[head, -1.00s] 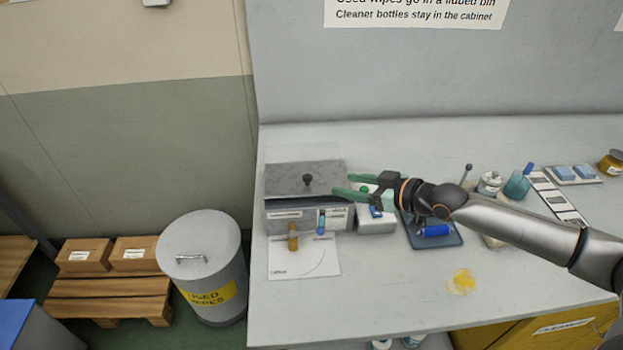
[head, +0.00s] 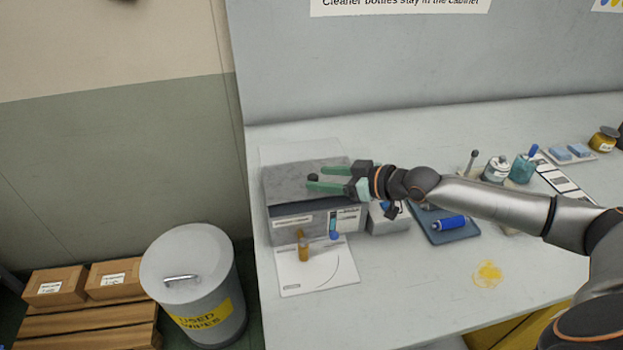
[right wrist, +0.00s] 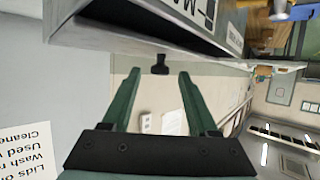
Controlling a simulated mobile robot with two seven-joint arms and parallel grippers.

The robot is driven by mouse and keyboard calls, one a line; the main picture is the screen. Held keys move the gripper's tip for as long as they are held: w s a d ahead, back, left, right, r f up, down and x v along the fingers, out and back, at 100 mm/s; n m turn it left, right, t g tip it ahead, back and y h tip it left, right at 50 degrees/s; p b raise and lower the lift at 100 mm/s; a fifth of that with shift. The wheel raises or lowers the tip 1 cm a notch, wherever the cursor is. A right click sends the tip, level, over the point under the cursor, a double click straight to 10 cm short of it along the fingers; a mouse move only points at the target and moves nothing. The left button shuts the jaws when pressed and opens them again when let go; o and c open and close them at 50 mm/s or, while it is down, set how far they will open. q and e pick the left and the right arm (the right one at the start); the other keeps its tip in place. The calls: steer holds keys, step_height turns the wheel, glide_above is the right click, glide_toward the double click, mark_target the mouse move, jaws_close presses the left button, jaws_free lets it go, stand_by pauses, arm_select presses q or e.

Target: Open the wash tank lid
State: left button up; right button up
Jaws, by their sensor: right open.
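The wash tank (head: 343,222) is a grey box at the left end of the bench, with labels on its front. Its grey lid (head: 285,183) lies over the top and carries a small black knob (head: 313,177). My right gripper (head: 308,182) is open, its green fingers reaching in from the right at the knob. In the right wrist view the knob (right wrist: 160,64) shows between and just beyond the fingertips (right wrist: 158,75), apart from both fingers. My left gripper is out of view.
An amber bottle (head: 303,248) stands on a white sheet (head: 318,275) before the tank. A blue roller (head: 450,222) lies on a dark tray (head: 437,236) to the right. A used-wipes bin (head: 200,285) stands beside the bench. The front bench top is mostly clear.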

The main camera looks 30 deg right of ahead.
steer(key=shift+w+a+f, duration=0.15)
steer(key=shift+w, duration=0.15)
steer(key=shift+c, duration=0.2)
jaws_close()
stand_by(1.3)
